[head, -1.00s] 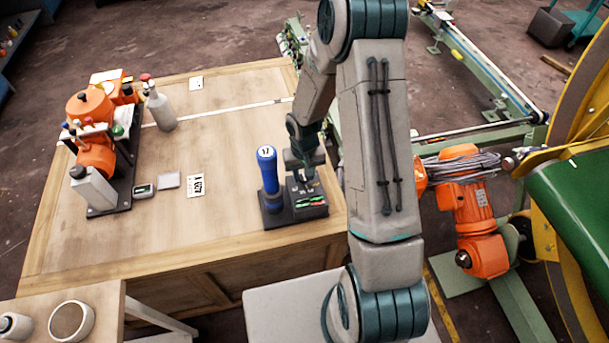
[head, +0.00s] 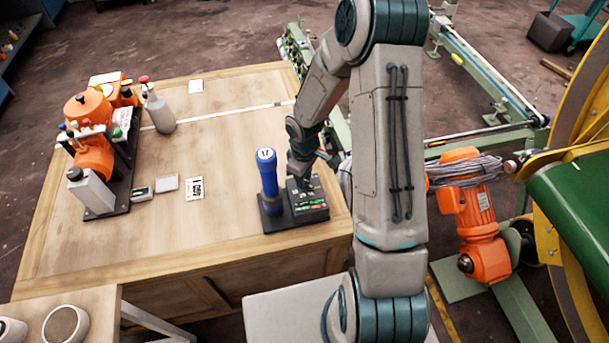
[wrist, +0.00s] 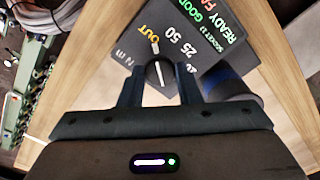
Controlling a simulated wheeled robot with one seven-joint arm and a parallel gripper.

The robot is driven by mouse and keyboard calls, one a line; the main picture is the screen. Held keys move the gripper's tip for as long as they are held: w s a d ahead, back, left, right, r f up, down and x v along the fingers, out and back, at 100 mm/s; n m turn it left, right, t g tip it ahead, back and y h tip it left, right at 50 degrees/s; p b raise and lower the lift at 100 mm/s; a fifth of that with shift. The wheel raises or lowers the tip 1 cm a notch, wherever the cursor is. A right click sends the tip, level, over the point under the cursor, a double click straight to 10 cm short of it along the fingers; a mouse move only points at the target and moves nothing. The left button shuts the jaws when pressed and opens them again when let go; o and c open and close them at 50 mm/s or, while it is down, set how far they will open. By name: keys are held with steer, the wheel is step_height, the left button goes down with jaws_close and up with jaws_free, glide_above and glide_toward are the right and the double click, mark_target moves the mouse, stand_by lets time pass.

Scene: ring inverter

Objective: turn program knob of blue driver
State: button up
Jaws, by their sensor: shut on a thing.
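The blue driver (head: 268,178) stands upright in the left part of its dark base unit (head: 318,208), near the right front corner of the wooden table. Part of its dark round body (wrist: 233,86) shows at the right in the wrist view. The program knob (wrist: 159,73) is a small dark dial with a white pointer line, on the panel below the printed OUT, 25 and 50. My gripper (wrist: 159,84) is shut on the knob, with one finger on each side. In the head view my gripper (head: 303,182) is over the base unit and hides the knob.
On the panel, READY, FA and GOOD labels (wrist: 215,15) are partly cut off. The table's middle is clear.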

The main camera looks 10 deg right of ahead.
steer(key=shift+n, duration=0.6)
steer(key=o, duration=1)
steer(key=shift+c, duration=0.2)
steer(key=shift+r, duration=0.1)
step_height(320, 180, up, 14)
